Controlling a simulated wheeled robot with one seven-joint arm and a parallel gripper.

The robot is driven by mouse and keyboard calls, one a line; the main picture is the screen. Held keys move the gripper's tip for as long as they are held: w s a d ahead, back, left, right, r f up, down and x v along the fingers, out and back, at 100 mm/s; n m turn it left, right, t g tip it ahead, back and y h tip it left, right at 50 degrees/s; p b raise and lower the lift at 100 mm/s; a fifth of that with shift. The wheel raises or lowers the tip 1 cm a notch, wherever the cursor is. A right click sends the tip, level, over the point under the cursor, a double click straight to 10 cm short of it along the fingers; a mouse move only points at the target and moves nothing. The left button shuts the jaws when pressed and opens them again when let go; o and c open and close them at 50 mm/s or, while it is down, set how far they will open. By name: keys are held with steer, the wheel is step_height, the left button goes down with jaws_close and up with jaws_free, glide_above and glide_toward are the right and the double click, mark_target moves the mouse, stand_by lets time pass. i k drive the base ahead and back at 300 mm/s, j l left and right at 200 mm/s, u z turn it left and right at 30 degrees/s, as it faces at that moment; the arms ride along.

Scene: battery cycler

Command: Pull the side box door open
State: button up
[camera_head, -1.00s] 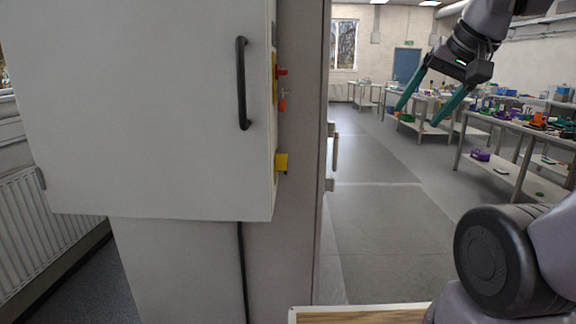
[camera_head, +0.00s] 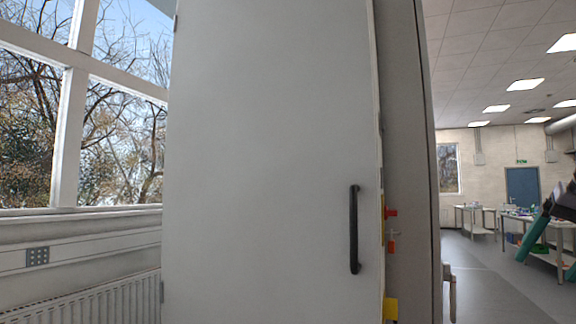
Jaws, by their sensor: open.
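The side box door (camera_head: 270,150) is a tall pale grey panel in the middle of the head view. It looks shut. Its black vertical bar handle (camera_head: 354,230) sits near the door's right edge, low in the picture. My gripper (camera_head: 528,238) shows only in part at the right edge, with a teal finger pointing down and left. It is open, empty and well to the right of the handle, apart from the door. The rest of my gripper is cut off by the frame.
Red and yellow parts (camera_head: 390,308) sit on the cabinet side (camera_head: 408,130) just right of the door. A radiator (camera_head: 90,302) and a window stand at left. Worktables (camera_head: 475,216) stand far back at right. Floor (camera_head: 480,285) between cabinet and tables is clear.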

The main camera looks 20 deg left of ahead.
mark_target(271, 193)
steer(key=k+u, duration=0.15)
steer(key=u, duration=1.2)
